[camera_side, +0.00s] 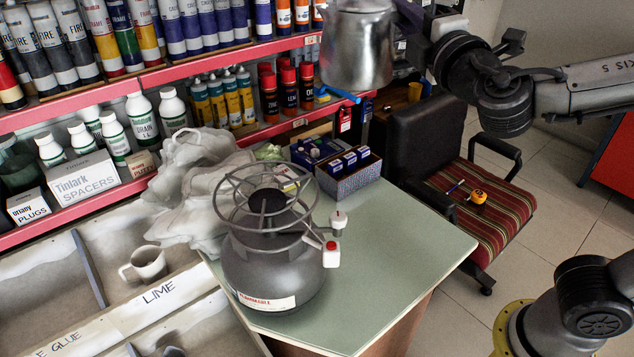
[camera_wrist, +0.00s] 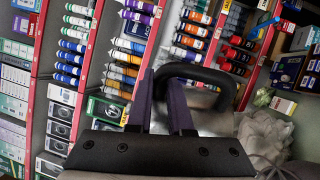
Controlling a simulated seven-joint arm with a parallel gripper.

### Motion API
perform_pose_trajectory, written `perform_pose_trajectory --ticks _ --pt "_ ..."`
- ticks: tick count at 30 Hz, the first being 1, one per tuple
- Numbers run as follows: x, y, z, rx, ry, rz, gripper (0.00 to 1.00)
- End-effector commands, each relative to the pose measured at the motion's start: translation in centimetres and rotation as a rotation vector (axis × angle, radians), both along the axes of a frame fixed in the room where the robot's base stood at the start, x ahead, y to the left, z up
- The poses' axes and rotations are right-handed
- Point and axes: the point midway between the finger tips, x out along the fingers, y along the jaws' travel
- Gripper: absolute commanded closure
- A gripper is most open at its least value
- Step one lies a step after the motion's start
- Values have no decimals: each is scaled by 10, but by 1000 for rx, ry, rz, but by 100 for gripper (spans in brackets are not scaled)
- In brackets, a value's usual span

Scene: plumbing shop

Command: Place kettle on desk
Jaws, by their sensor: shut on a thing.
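The kettle (camera_side: 357,50) is a silver metal pot, hanging roughly upright in the air at the top of the side view, its top cut off by the frame. My gripper (camera_side: 428,28) is on its right side, shut on its handle. In the wrist view, the dark fingers of my gripper (camera_wrist: 163,98) close at the black kettle handle (camera_wrist: 212,76); the exact contact is hard to see. The desk (camera_side: 405,235) has a pale green top and lies well below the kettle, in the middle of the side view.
A grey gas burner (camera_side: 272,265) with a wire ring stands on the desk's left part. Red-edged shelves (camera_side: 170,72) are close behind the kettle. The desk's right part is clear.

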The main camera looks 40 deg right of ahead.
Motion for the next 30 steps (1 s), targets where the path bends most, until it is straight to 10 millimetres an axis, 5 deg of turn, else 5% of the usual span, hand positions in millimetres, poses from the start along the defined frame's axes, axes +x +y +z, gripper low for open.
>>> perform_pose_trajectory --ticks 6,16,25,30 --pt "10 -35 0 2 -8 -25 100" --pt "16 -62 -6 2 -7 -41 100" --pt "16 -60 -65 0 -2 -37 100" --pt "16 -59 -122 -3 4 -37 100"
